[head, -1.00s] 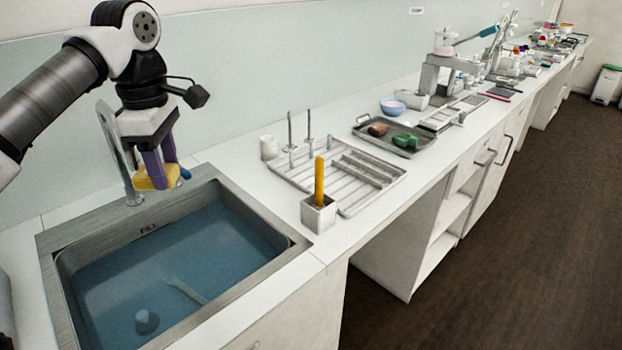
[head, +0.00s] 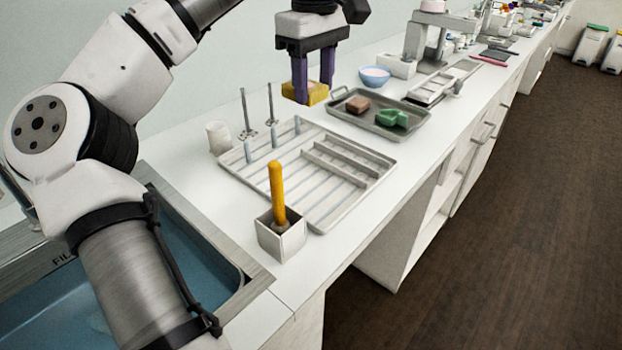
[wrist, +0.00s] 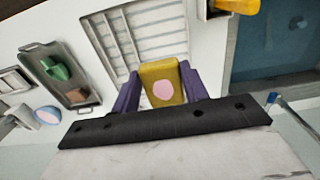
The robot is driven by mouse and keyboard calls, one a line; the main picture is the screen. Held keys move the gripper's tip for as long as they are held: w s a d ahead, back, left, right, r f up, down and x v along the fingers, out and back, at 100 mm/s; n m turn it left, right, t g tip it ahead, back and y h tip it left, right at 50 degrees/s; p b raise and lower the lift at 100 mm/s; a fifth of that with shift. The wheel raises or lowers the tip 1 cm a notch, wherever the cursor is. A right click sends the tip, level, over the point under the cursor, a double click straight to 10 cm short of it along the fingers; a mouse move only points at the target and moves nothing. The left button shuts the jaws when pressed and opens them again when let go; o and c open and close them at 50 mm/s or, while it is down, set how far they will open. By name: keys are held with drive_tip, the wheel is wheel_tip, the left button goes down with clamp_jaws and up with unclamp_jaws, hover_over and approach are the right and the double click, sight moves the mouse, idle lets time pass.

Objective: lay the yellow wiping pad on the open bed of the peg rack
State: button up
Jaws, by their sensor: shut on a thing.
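The yellow wiping pad (head: 309,93) is held between the purple fingers of my gripper (head: 313,84), which is shut on it. The pad also shows in the wrist view (wrist: 162,82), with a pink patch on its face. Gripper and pad are in the air, above and towards the back of the peg rack. The peg rack (head: 330,222) is a pale slatted tray on the counter, with upright pegs at its left and back and a divider across it. Its slatted front part is bare. In the wrist view the rack (wrist: 152,18) lies beyond the pad.
A square holder (head: 281,240) with a yellow-handled tool stands at the rack's front left corner. A white cup (head: 219,137) is behind the rack. A grey tray (head: 407,124) with a brown block and a green block lies right of it. The sink (head: 205,240) is at left.

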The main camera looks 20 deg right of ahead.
sight(315, 193)
wheel_tip(315, 193, down, 20)
drive_tip(key=shift+d+r+p, duration=0.1)
drive_tip(key=shift+d+p, duration=0.05)
drive_tip(key=shift+p, duration=0.3)
drive_tip(key=shift+f, duration=0.2)
drive_tip(key=o, duration=1)
drive_tip(key=shift+c, duration=0.2)
drive_tip(key=shift+r, duration=0.1)
wheel_tip(315, 193, up, 12)
drive_tip(key=shift+r+b, duration=0.15)
drive_tip(key=shift+b, duration=0.3)
